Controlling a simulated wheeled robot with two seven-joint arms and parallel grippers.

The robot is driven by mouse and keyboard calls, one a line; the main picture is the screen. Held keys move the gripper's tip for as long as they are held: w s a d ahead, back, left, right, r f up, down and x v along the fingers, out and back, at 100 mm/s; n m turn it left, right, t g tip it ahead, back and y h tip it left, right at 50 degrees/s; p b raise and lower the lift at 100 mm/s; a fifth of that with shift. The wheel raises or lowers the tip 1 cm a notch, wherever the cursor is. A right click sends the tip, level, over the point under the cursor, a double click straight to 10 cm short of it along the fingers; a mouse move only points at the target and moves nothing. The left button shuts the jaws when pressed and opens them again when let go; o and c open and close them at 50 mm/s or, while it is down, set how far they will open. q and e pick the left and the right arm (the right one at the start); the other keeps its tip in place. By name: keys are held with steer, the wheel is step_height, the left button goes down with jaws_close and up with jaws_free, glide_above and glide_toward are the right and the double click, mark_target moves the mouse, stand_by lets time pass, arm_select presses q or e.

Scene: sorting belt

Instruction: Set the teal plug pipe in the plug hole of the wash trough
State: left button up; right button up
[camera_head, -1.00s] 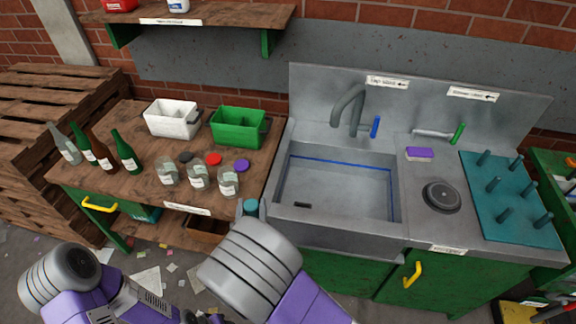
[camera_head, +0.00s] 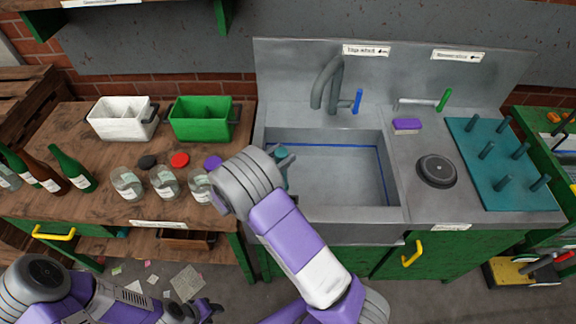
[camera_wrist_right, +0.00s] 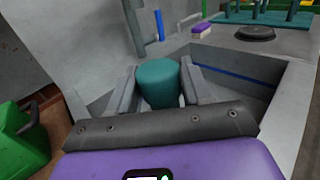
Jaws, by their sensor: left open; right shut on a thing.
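The wash trough (camera_head: 345,207) is a grey sink basin with a blue line around its inside walls. My right gripper (camera_head: 283,162) is over the trough's left side, shut on the teal plug pipe (camera_head: 280,181). In the right wrist view the teal plug pipe (camera_wrist_right: 158,82) stands between the two grey fingers of the right gripper (camera_wrist_right: 162,88), with the basin just beyond. My right arm covers the basin's front left, and I cannot see the plug hole. My left gripper (camera_head: 205,309) is open and empty, low in front of the bench.
A grey tap (camera_head: 327,85) with a blue handle (camera_head: 357,101) rises behind the basin. Jars, bottles, a white bin (camera_head: 122,121) and a green bin (camera_head: 200,121) stand on the left bench. A purple sponge (camera_head: 407,125) and teal peg board (camera_head: 503,165) are right.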

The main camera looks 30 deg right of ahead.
steer(key=f+b, duration=0.1)
steer(key=f, duration=0.1)
steer(key=d+f+m+g+b, duration=0.1)
steer(key=f+b, duration=0.1)
steer(key=d+f+g+b, duration=0.1)
steer(key=f+b, duration=0.1)
steer(key=f, duration=0.1)
steer(key=shift+s, duration=0.35)
stand_by(0.6)
steer(key=shift+f, duration=0.15)
steer(key=shift+f+b, duration=0.35)
steer(key=shift+f, duration=0.6)
